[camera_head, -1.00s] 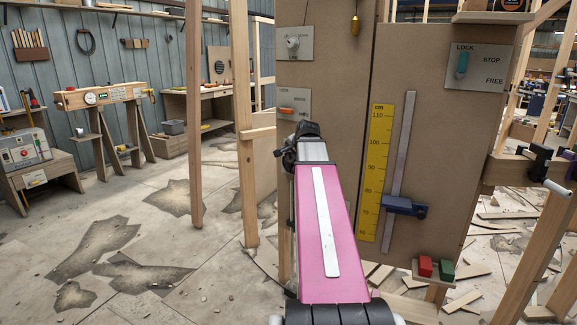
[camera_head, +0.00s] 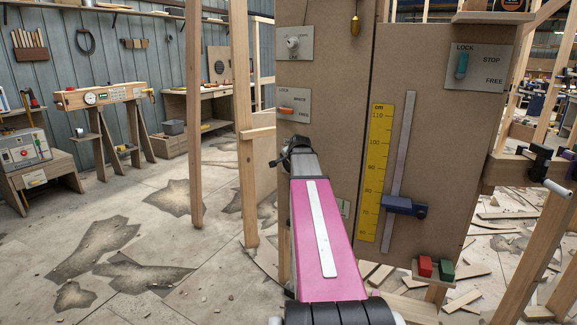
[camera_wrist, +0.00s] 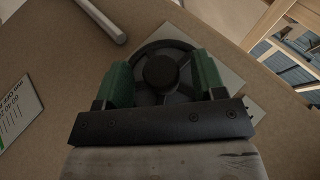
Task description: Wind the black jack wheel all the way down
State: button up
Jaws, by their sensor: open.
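The black jack wheel (camera_wrist: 158,50) shows in the wrist view, a dark spoked wheel with a round hub on a pale plate. My gripper (camera_wrist: 163,78) has its two green fingers apart, one on each side of the wheel's hub, overlapping the wheel in the picture. I cannot tell whether they touch it. In the head view my pink arm hides the wheel and the fingers. A yellow cm scale (camera_head: 376,172) stands beside a slotted metal strip with a blue slider (camera_head: 404,206), which sits near the 80 mark or a little below.
A lock/free lever plate (camera_head: 294,105) is on the board above my wrist. Another lever plate (camera_head: 478,67) is at upper right. Red (camera_head: 425,266) and green blocks sit on a small ledge. A metal rod (camera_wrist: 100,20) lies near the wheel. Wooden posts (camera_head: 194,115) stand at left.

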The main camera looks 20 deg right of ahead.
jog(key=c, duration=0.9)
jog(key=shift+w, duration=0.1)
jog(key=shift+w+a+r+n+g+h, duration=0.15)
jog(key=shift+n+g+h, duration=0.2)
jog(key=shift+g+h, duration=0.75)
jog(key=shift+w+f+n+g+h, duration=0.1)
jog(key=shift+n+g+h, duration=0.3)
jog(key=shift+g, duration=1.3)
